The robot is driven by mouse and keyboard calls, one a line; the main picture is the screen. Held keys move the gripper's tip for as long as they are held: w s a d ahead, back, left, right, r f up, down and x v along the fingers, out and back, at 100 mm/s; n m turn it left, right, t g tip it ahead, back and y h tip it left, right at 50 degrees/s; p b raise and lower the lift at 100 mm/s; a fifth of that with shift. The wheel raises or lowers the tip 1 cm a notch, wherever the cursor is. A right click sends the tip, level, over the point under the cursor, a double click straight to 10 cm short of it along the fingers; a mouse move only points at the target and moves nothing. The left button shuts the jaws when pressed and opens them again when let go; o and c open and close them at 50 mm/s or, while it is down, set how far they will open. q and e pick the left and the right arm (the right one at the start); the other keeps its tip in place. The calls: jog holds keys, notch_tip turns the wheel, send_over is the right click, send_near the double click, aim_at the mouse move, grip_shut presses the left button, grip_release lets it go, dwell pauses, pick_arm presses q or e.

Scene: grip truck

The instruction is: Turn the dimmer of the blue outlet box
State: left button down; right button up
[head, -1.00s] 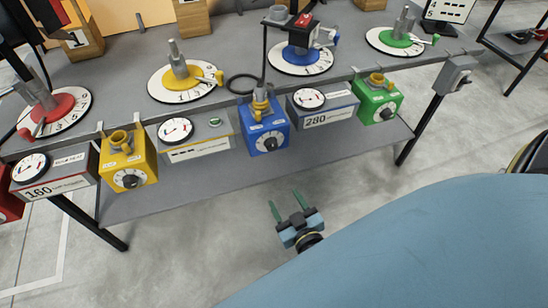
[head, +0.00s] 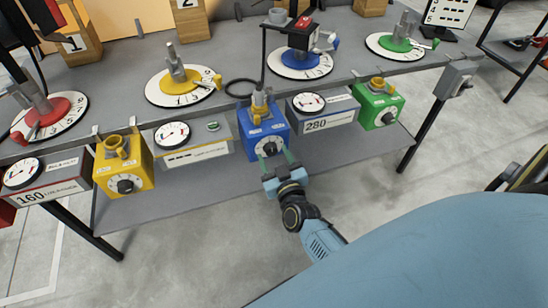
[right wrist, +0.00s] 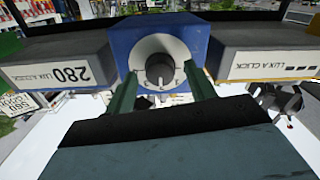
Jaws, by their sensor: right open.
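The blue outlet box (head: 262,130) hangs on the front edge of the table, between two grey meter boxes. Its dimmer is a black knob (head: 269,149) on a pale round dial, seen head-on in the right wrist view (right wrist: 160,68). My right gripper (head: 275,160) is open in front of the box. In the right wrist view its two green fingers (right wrist: 160,92) point at the dial, one on each side of the knob's line. I cannot tell whether they touch anything. My left gripper is not in view.
A yellow outlet box (head: 124,172) and a green outlet box (head: 379,106) hang farther along the same edge. A meter box marked 280 (head: 328,124) is close on the right, another meter box (head: 192,142) on the left. A lower shelf (head: 170,195) runs beneath.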

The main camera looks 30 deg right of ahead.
jog(key=shift+w, duration=0.25)
jog(key=c, duration=1)
jog(key=m+p, duration=0.1)
jog(key=m, duration=0.5)
jog(key=shift+m, duration=0.4)
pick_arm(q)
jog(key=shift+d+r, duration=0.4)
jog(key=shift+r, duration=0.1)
pick_arm(e)
jog(key=shift+m, duration=0.4)
